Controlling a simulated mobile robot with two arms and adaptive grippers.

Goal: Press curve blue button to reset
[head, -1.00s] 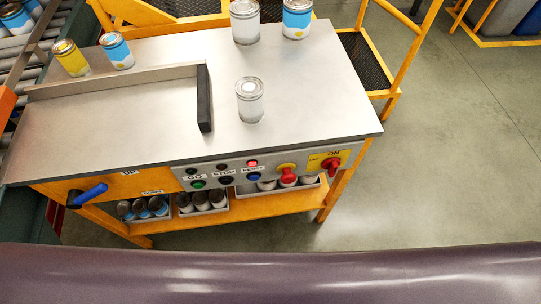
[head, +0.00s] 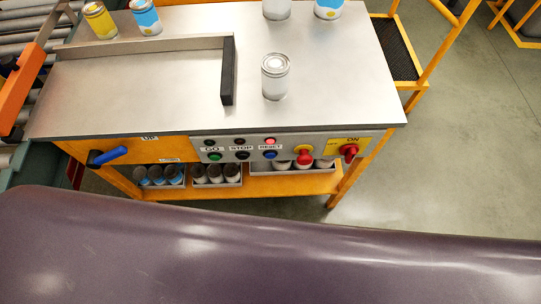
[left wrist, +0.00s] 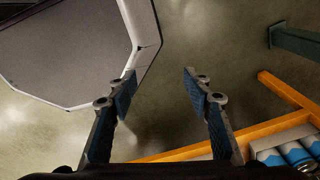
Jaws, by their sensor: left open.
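The blue button (head: 270,155) sits under the RESET label on the grey control panel (head: 225,148) at the front of the metal table. A red light (head: 270,141) glows above the label. To its left are a green button (head: 214,156) under GO and a dark button (head: 242,156) under STOP. Neither gripper shows in the head view. In the left wrist view my left gripper (left wrist: 158,88) is open and empty, with floor between its fingers. The button is not visible in that view. My right gripper is not in view.
A red knob (head: 304,155) and a red ON switch (head: 348,152) sit right of the button. A blue-handled lever (head: 110,155) is at the left. Cans stand on the tabletop (head: 330,90). An orange frame (left wrist: 285,125) and stored cans (left wrist: 298,155) lie near my left gripper.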

